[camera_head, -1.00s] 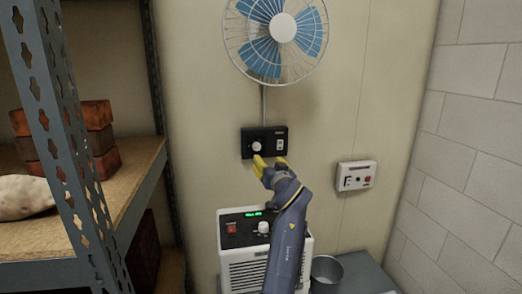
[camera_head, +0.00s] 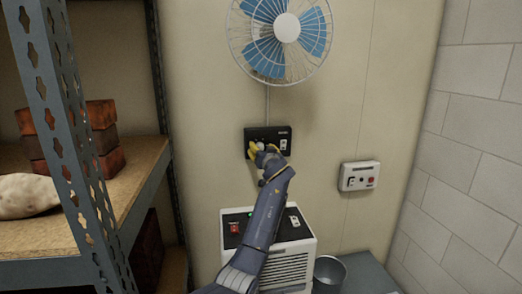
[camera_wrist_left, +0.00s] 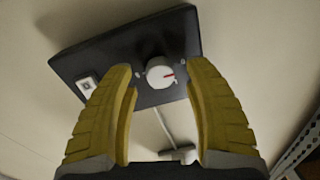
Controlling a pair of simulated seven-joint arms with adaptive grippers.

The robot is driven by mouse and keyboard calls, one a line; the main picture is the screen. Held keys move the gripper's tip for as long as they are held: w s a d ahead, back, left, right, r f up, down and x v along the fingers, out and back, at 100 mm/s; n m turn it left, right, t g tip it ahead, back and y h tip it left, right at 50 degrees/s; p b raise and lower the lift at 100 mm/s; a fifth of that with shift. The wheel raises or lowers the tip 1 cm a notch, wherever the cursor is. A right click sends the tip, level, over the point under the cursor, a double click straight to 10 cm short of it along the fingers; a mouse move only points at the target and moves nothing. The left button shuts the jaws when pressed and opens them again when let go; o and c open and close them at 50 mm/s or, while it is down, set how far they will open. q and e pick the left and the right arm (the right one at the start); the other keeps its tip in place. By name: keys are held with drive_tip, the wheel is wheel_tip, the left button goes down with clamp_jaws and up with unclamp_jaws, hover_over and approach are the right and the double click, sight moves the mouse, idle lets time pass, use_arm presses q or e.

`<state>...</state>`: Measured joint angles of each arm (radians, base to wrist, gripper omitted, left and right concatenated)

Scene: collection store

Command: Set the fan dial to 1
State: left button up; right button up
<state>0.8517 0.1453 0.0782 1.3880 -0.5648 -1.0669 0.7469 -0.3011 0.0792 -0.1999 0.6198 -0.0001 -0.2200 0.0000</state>
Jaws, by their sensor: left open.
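The fan dial is a round white knob (camera_wrist_left: 158,73) with a red pointer mark. It sits on a black control box (camera_head: 284,133) on the wall below the blue-bladed fan (camera_head: 287,27). In the wrist view the red mark points to the right; I cannot read any numbers around it. My left gripper (camera_head: 262,149) is at the dial end of the box and largely hides the dial in the head view. In the wrist view its yellow fingers (camera_wrist_left: 161,66) are open, one on each side of the knob, with gaps visible. My right gripper is not in view.
A small light rocker switch (camera_wrist_left: 88,85) is on the same box. A white appliance (camera_head: 285,268) with a red switch and knob stands below. A white wall box (camera_head: 359,176) is to the right, a metal bucket (camera_head: 329,272) below it. A metal shelf (camera_head: 118,210) stands at left.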

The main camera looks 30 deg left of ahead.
use_arm(q)
drive_tip(key=shift+w+a, duration=0.15)
clamp_jaws()
idle(0.5)
